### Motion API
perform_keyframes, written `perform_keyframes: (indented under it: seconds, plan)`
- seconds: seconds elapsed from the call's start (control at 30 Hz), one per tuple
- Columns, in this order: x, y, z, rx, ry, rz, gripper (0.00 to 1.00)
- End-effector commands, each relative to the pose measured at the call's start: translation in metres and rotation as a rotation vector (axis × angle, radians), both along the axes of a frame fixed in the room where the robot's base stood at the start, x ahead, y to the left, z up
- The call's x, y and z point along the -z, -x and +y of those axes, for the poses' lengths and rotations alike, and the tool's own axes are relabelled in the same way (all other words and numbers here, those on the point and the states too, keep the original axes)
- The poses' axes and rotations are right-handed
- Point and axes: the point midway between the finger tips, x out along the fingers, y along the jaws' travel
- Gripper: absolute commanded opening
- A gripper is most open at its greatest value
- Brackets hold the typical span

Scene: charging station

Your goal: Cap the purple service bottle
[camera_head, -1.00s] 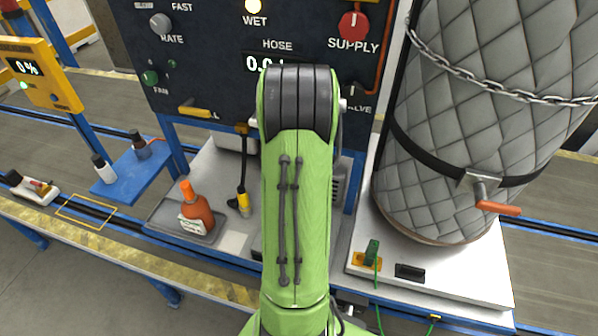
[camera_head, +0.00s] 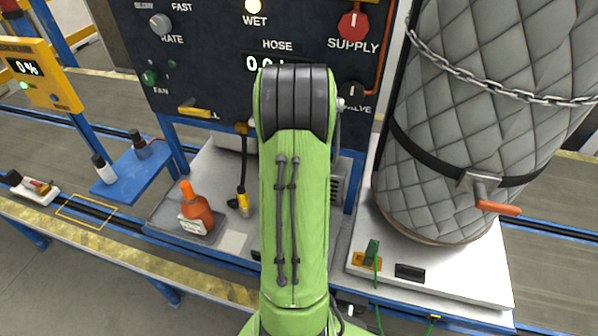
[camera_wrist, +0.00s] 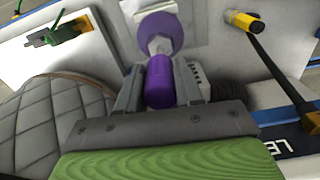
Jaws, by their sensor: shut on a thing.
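In the wrist view, my gripper (camera_wrist: 159,76) is shut on a purple cap (camera_wrist: 159,88), a short cylinder between the two grey fingers. Just beyond it is the purple service bottle (camera_wrist: 173,27), with a pale neck facing the cap and a pale label on its body. The cap appears close to the neck; I cannot tell whether they touch. In the head view, my green arm hides the gripper, the cap and the purple bottle.
An orange bottle (camera_head: 197,211) stands on a grey tray left of my arm. A yellow-ended hose (camera_head: 243,203) hangs beside it. A quilted grey tank (camera_head: 450,130) with a chain stands on the right. A dark control panel (camera_head: 220,60) rises behind.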

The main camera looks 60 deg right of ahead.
Motion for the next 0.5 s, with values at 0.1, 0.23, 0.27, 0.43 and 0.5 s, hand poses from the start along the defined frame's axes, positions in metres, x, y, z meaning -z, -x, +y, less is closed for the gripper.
perform_keyframes:
  seconds: [0.1, 0.23, 0.27, 0.43, 0.5]
  plan:
    - [0.0000, -0.0001, 0.0000, 0.000, 0.000, 0.000, 0.07]
    - [0.0015, -0.0001, 0.0000, 0.000, 0.000, 0.000, 0.07]
    - [0.0023, -0.0001, 0.0000, 0.000, 0.000, 0.000, 0.07]
    - [0.0072, -0.0001, 0.0000, 0.000, 0.000, 0.000, 0.07]
    - [0.0090, -0.0001, 0.0000, 0.000, 0.000, 0.000, 0.07]
